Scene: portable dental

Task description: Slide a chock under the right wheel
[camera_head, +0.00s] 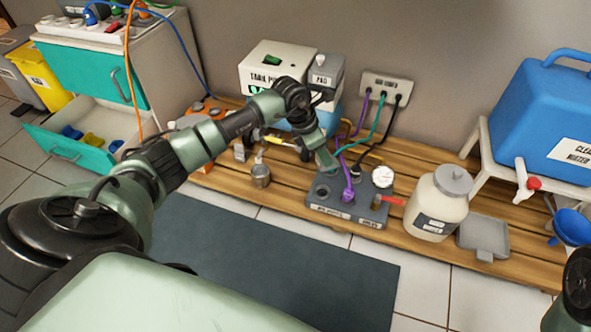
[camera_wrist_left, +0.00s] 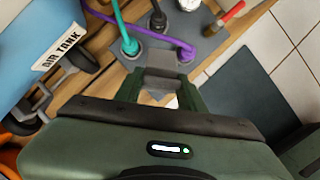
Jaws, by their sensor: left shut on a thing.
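The blue air tank (camera_wrist_left: 35,45) stands at the left of the left wrist view on black wheels. One wheel (camera_wrist_left: 82,60) is beside its label; another (camera_wrist_left: 20,125) is lower left. In the head view the tank (camera_head: 333,113) is partly hidden by my left arm. My left gripper (camera_head: 328,158) points down in front of the tank, beside the grey connector block. Its fingers are shut on a grey block (camera_wrist_left: 165,80), apparently the chock, apart from the wheels. The block's underside is hidden. My right gripper is out of view.
A white jar (camera_head: 435,205) stands right. The dark mat (camera_head: 270,260) in front is clear.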

